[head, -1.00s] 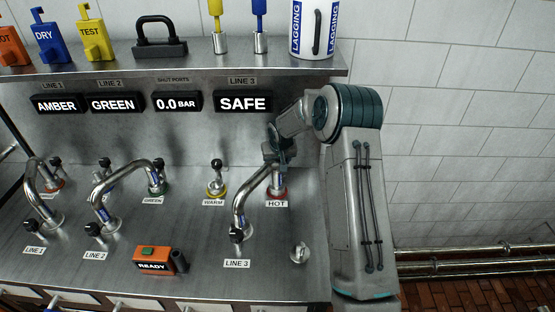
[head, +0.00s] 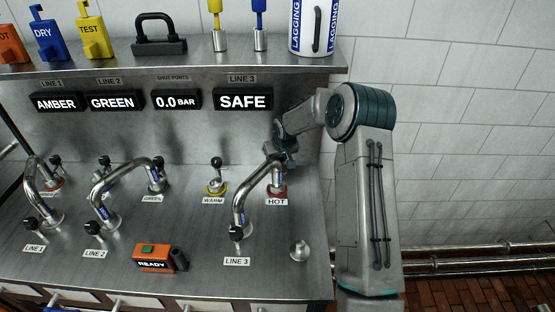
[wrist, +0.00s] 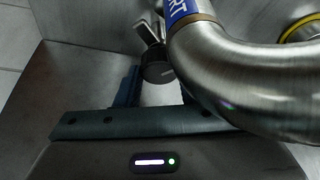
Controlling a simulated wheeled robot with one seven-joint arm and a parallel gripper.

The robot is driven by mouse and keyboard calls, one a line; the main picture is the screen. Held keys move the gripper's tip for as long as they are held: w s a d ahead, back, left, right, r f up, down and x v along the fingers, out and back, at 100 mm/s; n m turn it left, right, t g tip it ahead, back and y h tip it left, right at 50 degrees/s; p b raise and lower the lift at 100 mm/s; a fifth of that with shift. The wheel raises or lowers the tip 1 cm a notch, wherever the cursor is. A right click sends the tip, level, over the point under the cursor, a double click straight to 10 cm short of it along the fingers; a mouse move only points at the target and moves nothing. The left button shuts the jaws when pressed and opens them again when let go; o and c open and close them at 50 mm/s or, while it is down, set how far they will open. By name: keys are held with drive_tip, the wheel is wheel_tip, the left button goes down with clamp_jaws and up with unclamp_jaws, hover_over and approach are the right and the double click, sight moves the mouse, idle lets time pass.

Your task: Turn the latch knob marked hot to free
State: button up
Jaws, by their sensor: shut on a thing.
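The hot port stands above its HOT label (head: 277,202) on the right of the bench, with a red ring (head: 278,190) at its base. A curved steel pipe (head: 243,205) runs from the LINE 3 port to it. My gripper (head: 284,152) is at the top of the hot port and hides its latch knob in the head view. In the wrist view, the black latch knob (wrist: 157,72) sits between the fingers of my gripper (wrist: 157,88), which is shut on it. The pipe's bend (wrist: 225,65) lies close on the right there and covers part of the right finger.
The warm port (head: 216,185) with a black knob stands left of the hot port. The LINE 3 display (head: 242,100) reads SAFE. A shelf (head: 180,76) overhangs the back. A round metal fitting (head: 299,250) and an orange READY box (head: 160,260) sit nearer the front.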

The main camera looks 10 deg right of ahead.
drive_tip(key=shift+n, duration=0.4)
drive_tip(key=o, duration=1)
drive_tip(key=shift+r, duration=0.1)
drive_tip(key=b+v, duration=0.3)
drive_tip(key=v, duration=1)
drive_tip(key=shift+s+d+r, duration=0.1)
drive_tip(key=shift+d+r, duration=0.05)
drive_tip(key=shift+r, duration=0.15)
